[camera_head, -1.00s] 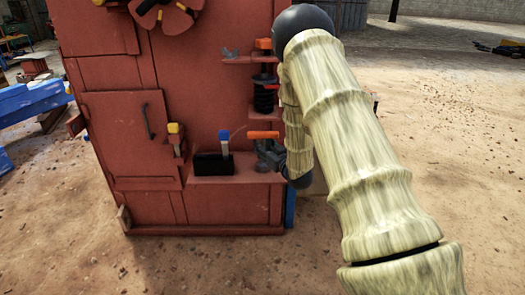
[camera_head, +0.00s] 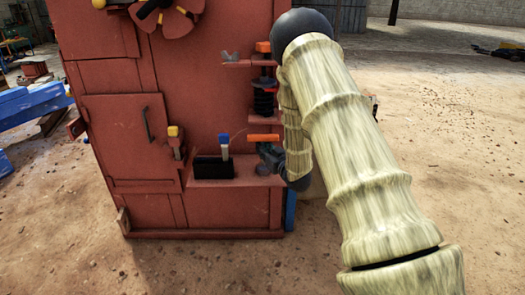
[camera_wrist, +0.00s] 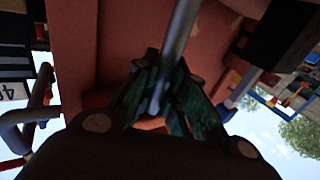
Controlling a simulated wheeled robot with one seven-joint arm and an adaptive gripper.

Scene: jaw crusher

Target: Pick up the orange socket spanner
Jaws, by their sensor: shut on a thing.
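The orange socket spanner (camera_head: 264,137) shows its orange handle beside the red machine, just above my gripper (camera_head: 267,152). In the wrist view the dark fingers of my gripper (camera_wrist: 160,100) are closed around a grey shaft (camera_wrist: 182,30), with a bit of orange between them. The shaft runs up and away from the fingers past the red surface. The fingers hide part of the spanner, and I cannot tell whether its far end touches the shelf.
The red machine (camera_head: 110,60) has a low shelf holding a black box (camera_head: 213,167) and a blue-topped tool (camera_head: 224,145) left of my gripper. Small shelves above hold another orange-topped item (camera_head: 263,47) and a black coil (camera_head: 264,95). Open ground lies to the right.

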